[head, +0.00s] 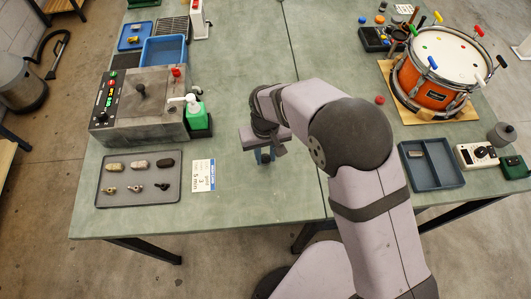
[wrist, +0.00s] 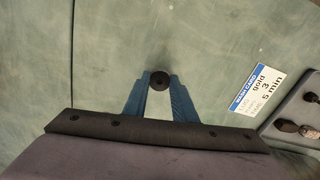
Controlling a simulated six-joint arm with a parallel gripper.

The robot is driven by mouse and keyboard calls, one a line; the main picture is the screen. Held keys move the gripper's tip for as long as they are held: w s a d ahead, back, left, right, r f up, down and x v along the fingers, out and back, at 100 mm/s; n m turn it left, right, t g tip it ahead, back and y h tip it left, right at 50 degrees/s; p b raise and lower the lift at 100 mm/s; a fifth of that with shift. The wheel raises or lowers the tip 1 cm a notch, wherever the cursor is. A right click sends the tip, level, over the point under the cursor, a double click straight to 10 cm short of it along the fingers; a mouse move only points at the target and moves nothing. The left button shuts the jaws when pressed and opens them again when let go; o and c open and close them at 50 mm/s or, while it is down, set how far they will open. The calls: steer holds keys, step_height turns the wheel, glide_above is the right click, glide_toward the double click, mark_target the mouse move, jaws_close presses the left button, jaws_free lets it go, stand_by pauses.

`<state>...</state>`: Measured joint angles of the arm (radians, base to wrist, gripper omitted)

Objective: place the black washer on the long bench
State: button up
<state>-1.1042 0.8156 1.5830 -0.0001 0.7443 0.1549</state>
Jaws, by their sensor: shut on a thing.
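My gripper (wrist: 160,85) has blue fingers, and they are shut on a small round black washer (wrist: 160,81) at their tips in the wrist view. In the head view my gripper (head: 264,157) points down over the green bench top (head: 240,205), left of the dark seam. The washer cannot be made out in the head view. How far it is above the bench is hard to tell. The green surface around the washer is bare in the wrist view.
A white and blue card (head: 203,175) lies left of my gripper, beside a dark tray (head: 138,179) holding several small parts. An orange drum (head: 437,72) and a divided tray (head: 431,163) are at right.

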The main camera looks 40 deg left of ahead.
mark_target(265, 158)
steer(key=shift+f, duration=0.3)
steer(key=shift+f, duration=0.3)
steer(key=o, duration=1.1)
steer(key=shift+r, duration=0.1)
step_height(265, 158, up, 6)
steer(key=b, duration=0.3)
steer(key=shift+a, duration=0.15)
steer(key=shift+r+b, duration=0.35)
steer(key=shift+r, duration=0.35)
